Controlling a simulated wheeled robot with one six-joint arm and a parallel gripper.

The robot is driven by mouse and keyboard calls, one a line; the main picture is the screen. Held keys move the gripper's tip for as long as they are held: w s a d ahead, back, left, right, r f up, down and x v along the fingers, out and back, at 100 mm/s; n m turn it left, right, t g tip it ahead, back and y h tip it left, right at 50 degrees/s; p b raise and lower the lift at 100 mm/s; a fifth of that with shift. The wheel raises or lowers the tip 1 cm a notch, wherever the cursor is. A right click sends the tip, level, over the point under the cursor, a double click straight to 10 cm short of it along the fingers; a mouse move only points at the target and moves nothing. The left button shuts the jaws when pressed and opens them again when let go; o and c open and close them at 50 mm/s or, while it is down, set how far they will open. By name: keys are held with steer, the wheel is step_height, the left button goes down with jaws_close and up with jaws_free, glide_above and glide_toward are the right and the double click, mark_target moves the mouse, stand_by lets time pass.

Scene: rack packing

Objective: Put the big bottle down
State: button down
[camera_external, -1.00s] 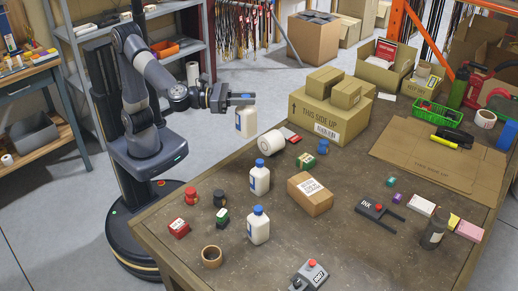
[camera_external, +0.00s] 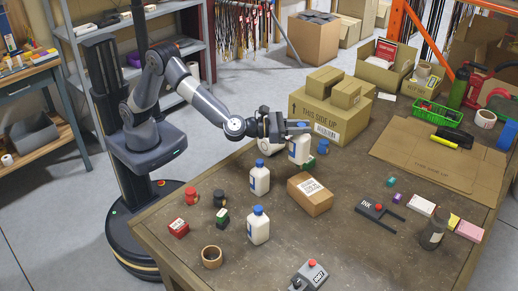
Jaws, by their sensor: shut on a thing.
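My gripper (camera_external: 296,127) is shut on a white bottle (camera_external: 299,150) with its top between the fingers. The bottle is upright over the table's (camera_external: 335,228) back left part, in front of the large carton; I cannot tell whether its base touches the table. Two more white bottles with blue caps stand upright on the table: one (camera_external: 259,180) to the left of the held bottle, one (camera_external: 258,228) nearer the front.
A small brown box (camera_external: 310,194) lies just in front of the held bottle. A large carton (camera_external: 330,112) stands behind it, and a white roll (camera_external: 271,147) lies to its left. The table's middle front is fairly clear.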

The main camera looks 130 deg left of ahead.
mark_target(299, 148)
step_height(299, 148, down, 9)
steer(key=shift+r, duration=0.2)
stand_by(0.3)
steer(key=shift+f, duration=0.2)
steer(key=c, duration=1.2)
jaws_free()
steer(key=shift+r, duration=0.1)
steer(key=shift+r, duration=0.2)
steer(key=b+v, duration=0.1)
steer(key=v, duration=1.1)
steer(key=shift+f+b, duration=0.1)
steer(key=shift+b, duration=0.25)
